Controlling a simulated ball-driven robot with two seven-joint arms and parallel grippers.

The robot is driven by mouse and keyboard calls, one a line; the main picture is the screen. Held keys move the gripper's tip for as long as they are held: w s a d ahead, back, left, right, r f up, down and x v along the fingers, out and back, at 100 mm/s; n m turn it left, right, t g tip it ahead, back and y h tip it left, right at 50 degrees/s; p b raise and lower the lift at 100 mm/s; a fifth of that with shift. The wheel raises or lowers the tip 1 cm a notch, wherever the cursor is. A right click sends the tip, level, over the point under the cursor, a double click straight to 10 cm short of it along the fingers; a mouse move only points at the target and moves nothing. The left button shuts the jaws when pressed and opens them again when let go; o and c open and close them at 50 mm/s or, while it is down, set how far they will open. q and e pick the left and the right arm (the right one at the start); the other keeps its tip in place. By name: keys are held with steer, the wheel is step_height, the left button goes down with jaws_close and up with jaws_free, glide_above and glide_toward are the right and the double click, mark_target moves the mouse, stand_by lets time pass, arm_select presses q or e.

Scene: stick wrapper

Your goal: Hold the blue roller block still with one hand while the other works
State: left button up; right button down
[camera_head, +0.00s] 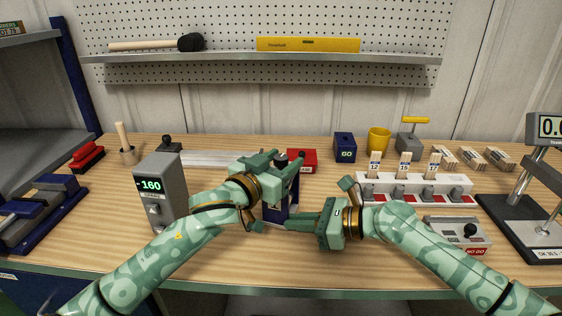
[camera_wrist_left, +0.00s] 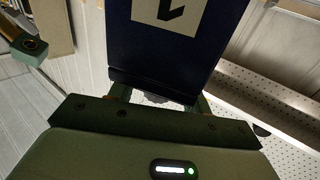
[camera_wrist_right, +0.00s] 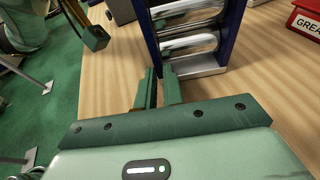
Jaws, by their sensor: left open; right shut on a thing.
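The blue roller block (camera_head: 274,214) stands upright on the bench in the middle, partly hidden by my arms. In the right wrist view its blue frame and silver rollers (camera_wrist_right: 190,43) show. My right gripper (camera_wrist_right: 160,88) is low at the block's near side, its fingers close together at the blue side wall's edge and shut on it. My left gripper (camera_head: 280,168) is open at the block's upper part. In the left wrist view a dark blue face with a pale label (camera_wrist_left: 180,12) is just ahead of the open fingers (camera_wrist_left: 160,98); contact is unclear.
A grey box reading -160 (camera_head: 160,192) stands left of the block. A red box (camera_head: 302,158) is behind it. A white rack with numbered tags (camera_head: 415,190) and a NO GO box (camera_head: 455,238) are right. The bench front between my arms is clear.

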arm_select(q)
steer(key=c, duration=1)
steer(key=shift+o, duration=0.3)
steer(key=shift+s+d+n+t+y, duration=0.15)
steer(key=shift+n+t+y, duration=0.3)
steer(key=shift+y, duration=0.25)
steer(key=n+t+y, duration=0.1)
steer(key=n+y, duration=0.1)
steer(key=shift+y, duration=0.3)
steer(key=shift+a+n+t+y, duration=0.2)
steer(key=shift+n+y, duration=0.2)
steer(key=shift+y, duration=0.2)
steer(key=shift+a+n+t+y, duration=0.15)
steer(key=shift+n+y, duration=0.2)
steer(key=shift+y, duration=0.25)
steer(key=shift+d, duration=0.1)
steer(key=o, duration=0.9)
steer(key=shift+o, duration=0.2)
